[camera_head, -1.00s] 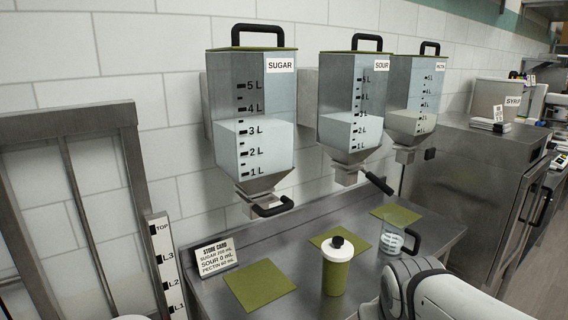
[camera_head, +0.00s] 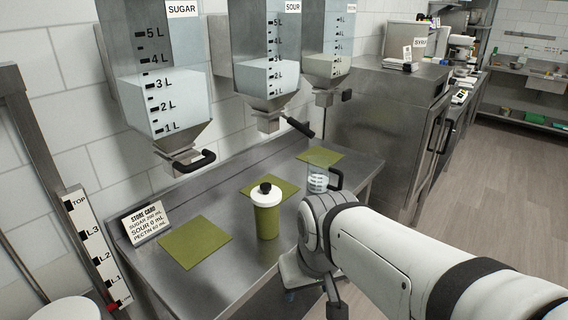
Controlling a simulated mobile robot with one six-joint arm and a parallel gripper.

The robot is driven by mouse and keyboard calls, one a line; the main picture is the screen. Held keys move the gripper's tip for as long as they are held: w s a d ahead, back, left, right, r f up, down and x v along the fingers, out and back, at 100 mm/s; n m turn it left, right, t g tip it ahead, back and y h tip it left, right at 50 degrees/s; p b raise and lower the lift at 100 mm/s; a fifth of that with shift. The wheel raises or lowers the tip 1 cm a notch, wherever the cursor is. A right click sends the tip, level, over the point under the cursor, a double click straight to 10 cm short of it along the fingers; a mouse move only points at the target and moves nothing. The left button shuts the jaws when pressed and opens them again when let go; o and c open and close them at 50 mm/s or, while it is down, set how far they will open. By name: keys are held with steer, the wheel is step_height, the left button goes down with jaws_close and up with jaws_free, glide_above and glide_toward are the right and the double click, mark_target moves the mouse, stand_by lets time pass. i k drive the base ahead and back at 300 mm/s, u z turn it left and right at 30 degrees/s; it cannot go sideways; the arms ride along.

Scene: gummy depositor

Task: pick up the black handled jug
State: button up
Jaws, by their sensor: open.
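A clear jug (camera_head: 317,180) with pale markings and a black handle on its right side stands upright on the steel counter (camera_head: 228,275), by the far green mat (camera_head: 320,156). Its lower part is partly hidden behind my arm, whose white links reach in from the lower right. My gripper cannot be made out in this view. No contact between my arm and the jug can be confirmed.
A green container with a white lid and black knob (camera_head: 267,212) stands left of the jug. Hoppers for sugar (camera_head: 155,95), sour (camera_head: 267,80) and pectin (camera_head: 327,55) hang above. A store card (camera_head: 147,224) stands at the left. The near green mat (camera_head: 194,242) is bare.

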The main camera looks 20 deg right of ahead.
mark_target(320, 169)
steer(key=z, duration=0.75)
steer(key=k, duration=1.15)
steer(key=z, duration=1.05)
steer(key=i, duration=1.7)
steer(key=u, duration=1.1)
steer(key=i, duration=1.2)
steer(key=u, duration=0.95)
steer(key=i, duration=0.35)
steer(key=u, duration=0.25)
steer(key=k, duration=0.6)
